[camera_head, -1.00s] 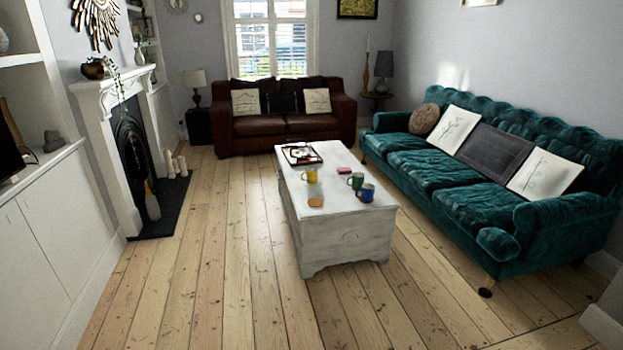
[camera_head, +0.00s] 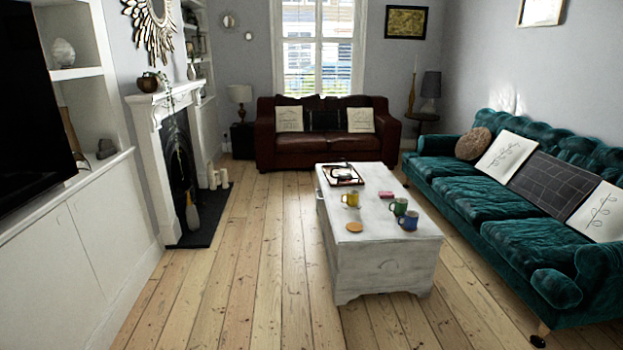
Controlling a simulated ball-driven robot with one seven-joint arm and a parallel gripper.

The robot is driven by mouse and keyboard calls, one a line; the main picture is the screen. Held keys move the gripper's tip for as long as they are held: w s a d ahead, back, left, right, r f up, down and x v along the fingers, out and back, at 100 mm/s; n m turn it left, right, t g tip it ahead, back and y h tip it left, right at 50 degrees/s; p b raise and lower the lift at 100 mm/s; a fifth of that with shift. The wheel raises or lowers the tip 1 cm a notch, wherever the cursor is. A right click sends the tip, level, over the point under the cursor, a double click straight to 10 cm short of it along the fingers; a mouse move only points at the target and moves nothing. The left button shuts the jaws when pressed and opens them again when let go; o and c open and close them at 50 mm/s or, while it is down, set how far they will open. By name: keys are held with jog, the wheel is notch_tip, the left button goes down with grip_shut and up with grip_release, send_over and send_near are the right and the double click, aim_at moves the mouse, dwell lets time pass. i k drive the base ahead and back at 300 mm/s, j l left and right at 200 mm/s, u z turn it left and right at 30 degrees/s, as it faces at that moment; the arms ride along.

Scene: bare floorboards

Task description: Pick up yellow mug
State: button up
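The yellow mug (camera_head: 350,200) stands upright on the white chest-like coffee table (camera_head: 385,268), left of the middle of its top. A green mug (camera_head: 399,207) and a blue mug (camera_head: 408,221) stand close together to its right, nearer the table's right edge. A round tan coaster (camera_head: 355,227) lies in front of the yellow mug. My gripper is not in view, and nothing of my arm shows.
A dark tray (camera_head: 342,175) and a small pink-red item (camera_head: 386,194) lie farther back on the table. A teal sofa (camera_head: 470,205) stands right, a brown leather sofa (camera_head: 310,150) behind. Bare floorboards (camera_head: 240,270) are clear left of the table, toward the fireplace (camera_head: 178,160).

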aim_at(352, 196)
jog(key=i, duration=1.7)
jog(key=i+l, duration=0.1)
jog(key=i, duration=0.4)
jog(key=i+l+u, duration=0.15)
jog(key=i, duration=0.35)
jog(key=i+l, duration=0.1)
jog(key=i, duration=0.35)
jog(key=i+l+u, duration=0.15)
jog(key=i, duration=0.35)
jog(key=i+l+u, duration=0.25)
jog(key=i+l, duration=0.45)
